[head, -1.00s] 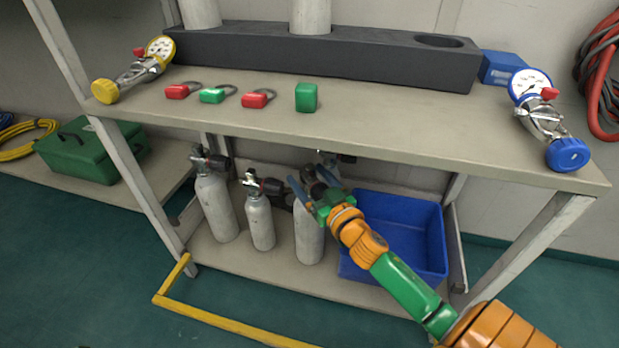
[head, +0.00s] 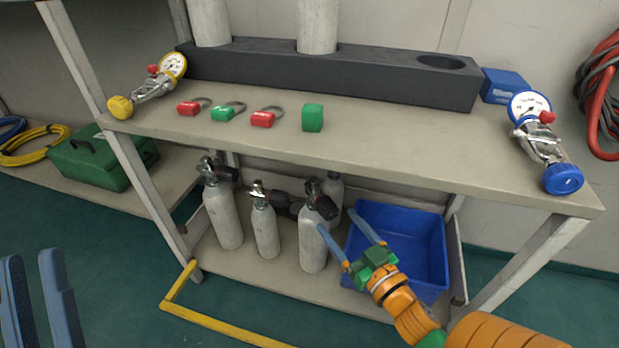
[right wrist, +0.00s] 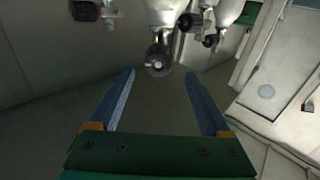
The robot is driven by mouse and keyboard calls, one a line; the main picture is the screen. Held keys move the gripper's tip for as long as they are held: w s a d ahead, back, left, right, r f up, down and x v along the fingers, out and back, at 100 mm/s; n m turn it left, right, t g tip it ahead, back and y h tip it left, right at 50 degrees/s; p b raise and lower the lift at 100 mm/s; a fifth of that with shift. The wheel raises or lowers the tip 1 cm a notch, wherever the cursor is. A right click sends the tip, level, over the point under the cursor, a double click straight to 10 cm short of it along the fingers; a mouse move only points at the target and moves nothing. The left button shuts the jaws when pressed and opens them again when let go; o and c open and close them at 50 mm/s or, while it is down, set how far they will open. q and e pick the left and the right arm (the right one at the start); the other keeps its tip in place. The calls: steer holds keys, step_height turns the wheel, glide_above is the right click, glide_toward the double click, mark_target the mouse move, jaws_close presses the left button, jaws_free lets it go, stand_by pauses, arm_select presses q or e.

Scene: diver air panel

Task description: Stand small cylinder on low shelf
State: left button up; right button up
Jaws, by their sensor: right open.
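Several grey cylinders with black valve knobs stand upright on the low shelf (head: 262,272). The small cylinder (head: 265,232), the shortest-looking, stands between a taller left cylinder (head: 224,215) and a right front cylinder (head: 312,245). Another cylinder (head: 335,192) is partly hidden behind that one. My right gripper (head: 336,220) is open and empty, just right of the right front cylinder; whether it touches is unclear. In the right wrist view, a valve knob (right wrist: 158,62) shows beyond the open fingers. My left gripper (head: 31,256) is open and empty at the lower left, away from the shelf.
A blue bin (head: 425,245) stands on the low shelf behind my right gripper. The upper shelf (head: 400,150) overhangs the cylinders and carries padlocks, a green block (head: 312,118), two gauges and a dark rack (head: 380,80). A yellow floor rail (head: 230,330) runs in front.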

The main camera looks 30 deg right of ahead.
steer(key=s+a+r+n+t+y, duration=0.2)
steer(key=a+r+t+y, duration=0.1)
steer(key=a+r, duration=0.6)
steer(key=s+a+r+n+t+y, duration=0.1)
steer(key=a+r+n+t+y, duration=0.2)
steer(key=a+r+y, duration=0.3)
step_height(320, 180, up, 8)
steer(key=a+t, duration=0.1)
steer(key=a, duration=0.2)
steer(key=shift+s+f+t+y, duration=0.15)
steer(key=shift+s+t+y, duration=0.15)
steer(key=shift+s, duration=0.05)
